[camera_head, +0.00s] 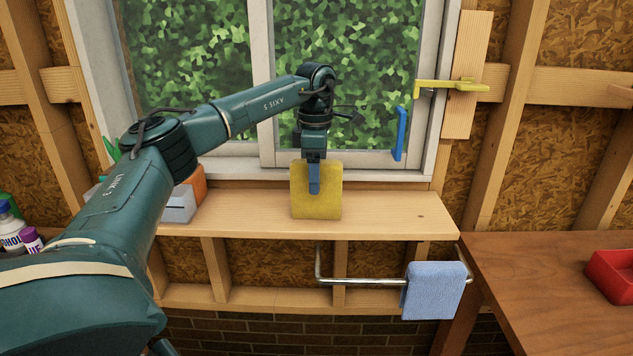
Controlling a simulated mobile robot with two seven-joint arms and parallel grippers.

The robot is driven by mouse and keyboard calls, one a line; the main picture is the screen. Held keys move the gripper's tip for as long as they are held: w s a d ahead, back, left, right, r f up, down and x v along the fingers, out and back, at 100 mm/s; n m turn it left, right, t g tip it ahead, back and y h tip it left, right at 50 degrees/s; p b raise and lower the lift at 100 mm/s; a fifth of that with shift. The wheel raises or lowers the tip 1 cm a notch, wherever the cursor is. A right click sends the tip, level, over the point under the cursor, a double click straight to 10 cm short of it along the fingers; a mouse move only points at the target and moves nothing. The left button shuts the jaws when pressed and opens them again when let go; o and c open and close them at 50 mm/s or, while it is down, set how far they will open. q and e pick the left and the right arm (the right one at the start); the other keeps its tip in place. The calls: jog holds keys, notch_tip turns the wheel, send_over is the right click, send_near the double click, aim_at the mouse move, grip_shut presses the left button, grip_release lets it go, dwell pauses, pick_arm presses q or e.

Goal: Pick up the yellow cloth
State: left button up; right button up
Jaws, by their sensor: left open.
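The yellow cloth (330,203) is a flat, squarish piece standing or hanging at the front of the wooden sill shelf (400,212), below the window. My left arm comes in from the left, and its left gripper (314,190) points straight down at the cloth. A blue finger of the gripper lies in front of the cloth's upper middle and hides part of it. The jaws are open; I cannot tell whether they touch the cloth. My right gripper is not in view.
A blue towel (434,292) hangs on a metal rail (360,282) below the shelf. A grey box (180,207) and an orange item (195,184) stand on the shelf's left. Bottles (12,228) are at far left. A red bin (612,274) sits on the right bench (540,290).

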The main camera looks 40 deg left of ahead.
pick_arm(q)
jog(key=shift+f, duration=0.8)
jog(key=shift+c, duration=0.2)
jog(key=c, duration=1)
